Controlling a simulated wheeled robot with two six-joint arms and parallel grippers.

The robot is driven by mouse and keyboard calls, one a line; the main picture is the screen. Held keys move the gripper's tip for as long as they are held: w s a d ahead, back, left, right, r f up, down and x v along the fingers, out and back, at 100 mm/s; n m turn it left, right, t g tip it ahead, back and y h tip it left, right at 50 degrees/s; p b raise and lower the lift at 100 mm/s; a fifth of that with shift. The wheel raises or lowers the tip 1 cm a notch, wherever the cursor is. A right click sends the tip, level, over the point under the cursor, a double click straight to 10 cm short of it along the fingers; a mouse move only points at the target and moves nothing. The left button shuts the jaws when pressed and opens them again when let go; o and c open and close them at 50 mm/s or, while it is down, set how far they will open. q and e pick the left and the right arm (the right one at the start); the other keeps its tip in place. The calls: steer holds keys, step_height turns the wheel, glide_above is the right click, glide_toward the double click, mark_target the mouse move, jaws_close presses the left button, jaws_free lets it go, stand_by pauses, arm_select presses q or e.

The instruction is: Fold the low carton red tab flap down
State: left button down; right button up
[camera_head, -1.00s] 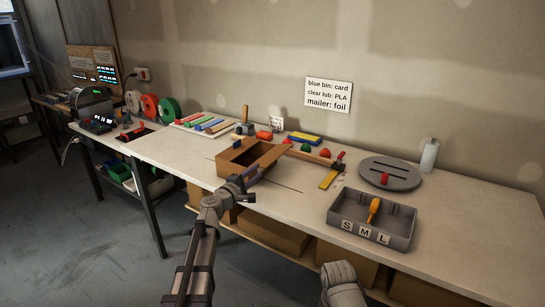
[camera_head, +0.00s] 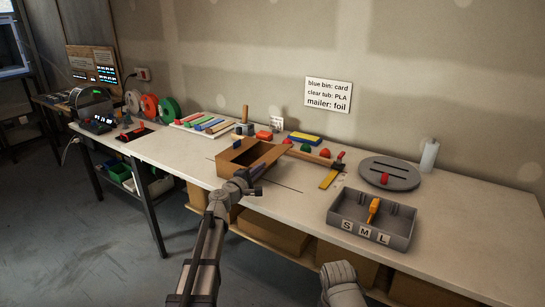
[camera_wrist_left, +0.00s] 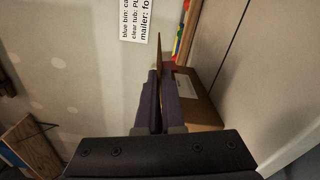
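The low brown carton (camera_head: 232,158) stands open near the front edge of the workbench. Its side flap (camera_head: 268,156) stands up and leans outward on the right. I cannot make out a red tab on it. My left gripper (camera_head: 249,181) is at the carton's front right, close to the flap's lower front part. In the left wrist view the two dark fingers (camera_wrist_left: 160,100) are close together, with the carton (camera_wrist_left: 200,108) right beside them. A thin brown flap edge (camera_wrist_left: 158,50) shows beyond the fingertips; contact is unclear. My right gripper is out of view.
A grey tray marked S M L (camera_head: 345,228) with an orange-handled tool stands to the right. A yellow strip (camera_head: 328,178), a grey disc (camera_head: 390,174) and a white bottle (camera_head: 429,156) lie or stand near. Colored bars (camera_head: 205,124) are behind left.

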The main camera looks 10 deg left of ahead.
arm_select(q)
steer(key=c, duration=1.3)
jaws_free()
steer(key=shift+s, duration=0.1)
steer(key=v, duration=0.3)
steer(key=shift+s+a, duration=0.2)
steer(key=shift+s, duration=0.15)
steer(key=o, duration=0.6)
steer(key=shift+s, duration=0.1)
